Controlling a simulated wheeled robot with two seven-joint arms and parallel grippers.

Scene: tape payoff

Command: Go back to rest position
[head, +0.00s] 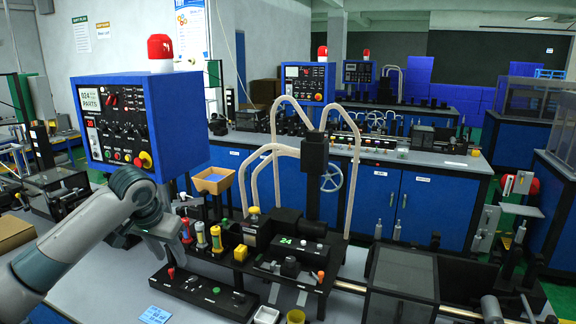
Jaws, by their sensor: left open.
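My left arm comes in from the left edge, and its grey left gripper (171,256) points down over the near left of the workbench. Its jaws are open, and I see nothing held between them. A black strip with small knobs (205,290) lies below the gripper. I cannot tell whether the gripper touches anything. My right gripper is not in the picture.
A blue control box (180,120) with a red lamp (160,50) stands behind the gripper. A black machine (285,245) with pale curved tubes fills the bench middle. A wooden bin (213,180) sits behind. A blue label (155,315) lies on the grey front bench top.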

